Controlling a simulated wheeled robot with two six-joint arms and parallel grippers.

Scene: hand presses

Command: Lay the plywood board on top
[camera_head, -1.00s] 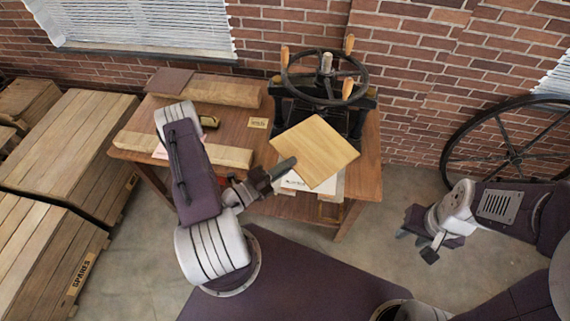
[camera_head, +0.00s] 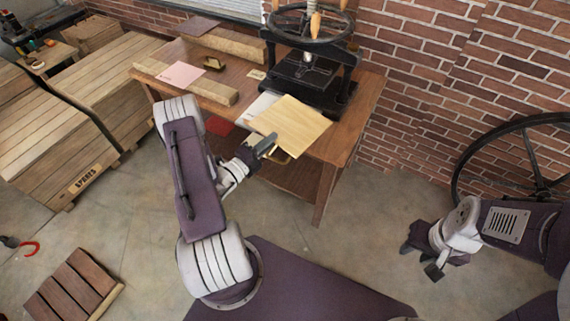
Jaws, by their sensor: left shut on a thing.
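The plywood board (camera_head: 292,126) is a pale square sheet. My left gripper (camera_head: 264,148) is shut on its near left edge and holds it over the front of the wooden table (camera_head: 340,142). A white sheet or stack (camera_head: 262,106) shows partly from under the board's left side; the board hides the rest, and I cannot tell if they touch. The black hand press (camera_head: 310,68) with a handwheel stands just behind the board. My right gripper (camera_head: 424,256) is at the right, low over the floor, away from the table; it appears open and empty.
Wooden crates (camera_head: 50,150) stand at the left, and a slatted pallet (camera_head: 74,288) lies on the floor. A large spoked wheel (camera_head: 520,160) leans at the brick wall.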

